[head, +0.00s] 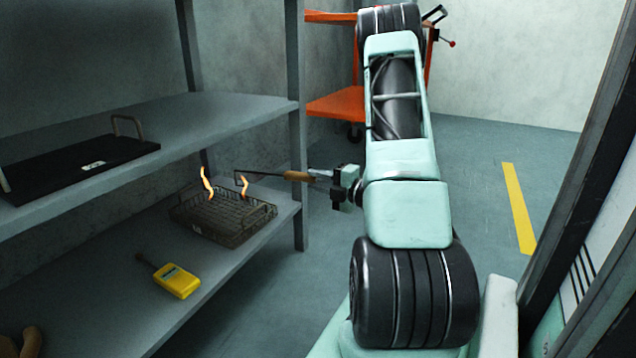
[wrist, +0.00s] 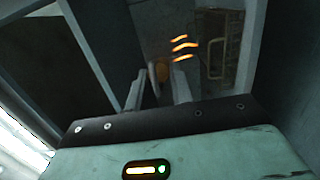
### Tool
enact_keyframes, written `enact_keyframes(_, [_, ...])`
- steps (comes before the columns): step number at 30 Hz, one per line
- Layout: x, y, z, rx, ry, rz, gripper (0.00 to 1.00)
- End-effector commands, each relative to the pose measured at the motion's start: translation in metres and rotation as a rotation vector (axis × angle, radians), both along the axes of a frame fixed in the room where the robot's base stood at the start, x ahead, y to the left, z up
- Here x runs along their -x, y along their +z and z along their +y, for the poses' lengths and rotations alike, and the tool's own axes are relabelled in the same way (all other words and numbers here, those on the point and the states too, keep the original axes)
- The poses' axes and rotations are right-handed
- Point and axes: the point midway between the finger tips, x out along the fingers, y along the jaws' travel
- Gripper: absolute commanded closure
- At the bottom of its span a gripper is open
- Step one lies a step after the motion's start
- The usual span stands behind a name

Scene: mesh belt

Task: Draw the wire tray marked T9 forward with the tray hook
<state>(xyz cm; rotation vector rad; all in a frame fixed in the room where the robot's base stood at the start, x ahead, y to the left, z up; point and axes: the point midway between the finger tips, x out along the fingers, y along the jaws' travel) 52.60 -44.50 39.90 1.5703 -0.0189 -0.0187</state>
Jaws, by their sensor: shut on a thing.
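The wire tray (head: 222,214) is a dark mesh basket on the lower shelf. A small pale tag shows on its front side, too small to read. Orange, flame-like wavy strips (head: 206,181) rise at its back; similar strips show in the wrist view (wrist: 183,45). My gripper (head: 318,176) is shut on the wooden handle of the tray hook (head: 298,176), right of the tray. The hook's thin dark rod reaches left, its bent tip above the tray's back side; I cannot tell whether it touches. In the wrist view the handle end shows between my fingers (wrist: 159,80).
A yellow handheld device (head: 177,281) with a probe lies on the lower shelf (head: 115,300), in front of the tray. A black tray (head: 75,163) sits on the upper shelf. A grey post stands behind the hook. An orange cart (head: 338,104) stands at the back; floor beyond is clear.

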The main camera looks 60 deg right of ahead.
Motion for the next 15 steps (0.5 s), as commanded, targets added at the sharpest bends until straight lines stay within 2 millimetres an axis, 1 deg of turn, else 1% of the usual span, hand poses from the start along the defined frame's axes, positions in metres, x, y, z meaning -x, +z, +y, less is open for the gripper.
enact_keyframes(1, [0.000,0.003,0.000,0.000,0.000,0.000,1.00])
enact_keyframes(10, [0.000,0.002,0.000,0.000,0.000,0.000,1.00])
enact_keyframes(15, [0.011,0.001,-0.001,0.000,-0.001,0.000,1.00])
